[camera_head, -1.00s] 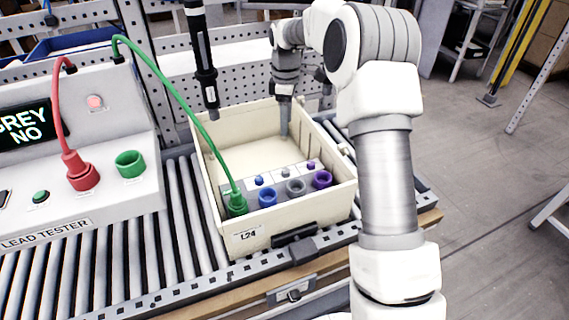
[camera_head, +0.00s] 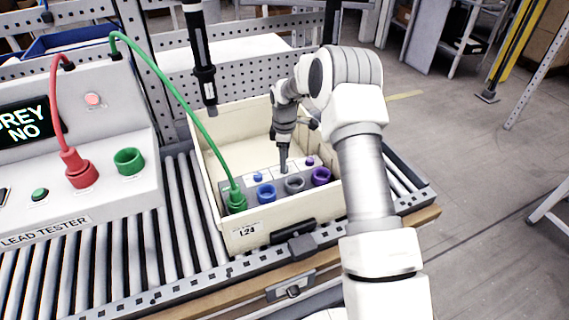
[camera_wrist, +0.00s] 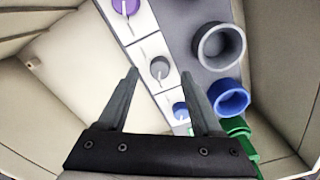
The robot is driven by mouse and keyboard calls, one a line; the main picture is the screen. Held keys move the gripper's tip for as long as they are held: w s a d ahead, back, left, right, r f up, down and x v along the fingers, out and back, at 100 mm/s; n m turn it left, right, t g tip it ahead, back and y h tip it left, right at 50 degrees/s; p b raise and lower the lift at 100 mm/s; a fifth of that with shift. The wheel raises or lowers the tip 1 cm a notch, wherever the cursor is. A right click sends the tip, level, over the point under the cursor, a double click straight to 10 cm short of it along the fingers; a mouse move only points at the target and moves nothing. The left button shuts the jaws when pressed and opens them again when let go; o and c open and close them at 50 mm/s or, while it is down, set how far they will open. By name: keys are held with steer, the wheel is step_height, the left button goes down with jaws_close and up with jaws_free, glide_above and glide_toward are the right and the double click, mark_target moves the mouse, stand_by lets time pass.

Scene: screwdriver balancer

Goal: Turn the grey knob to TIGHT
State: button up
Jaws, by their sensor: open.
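The grey knob (camera_wrist: 159,68) sits on a white plate with a thin pointer line, between the purple knob (camera_wrist: 127,7) and the blue knob (camera_wrist: 180,108) in the wrist view. My gripper (camera_wrist: 162,72) is open, with its two fingers to either side of the grey knob in that picture; I cannot tell whether they touch it. In the head view my gripper (camera_head: 284,168) points down over the panel inside the cream bin (camera_head: 240,128), and the grey knob is hidden behind it. No TIGHT marking is readable.
Grey (camera_head: 294,184), blue (camera_head: 266,194) and purple (camera_head: 320,177) sockets line the panel's front, with a green plug (camera_head: 236,200) and its cable at left. The lead tester (camera_head: 95,160) stands left, its screen reading "GREY NO". A black screwdriver (camera_head: 203,70) hangs behind the bin.

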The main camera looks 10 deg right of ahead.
steer(key=shift+f, duration=1.15)
jaws_close()
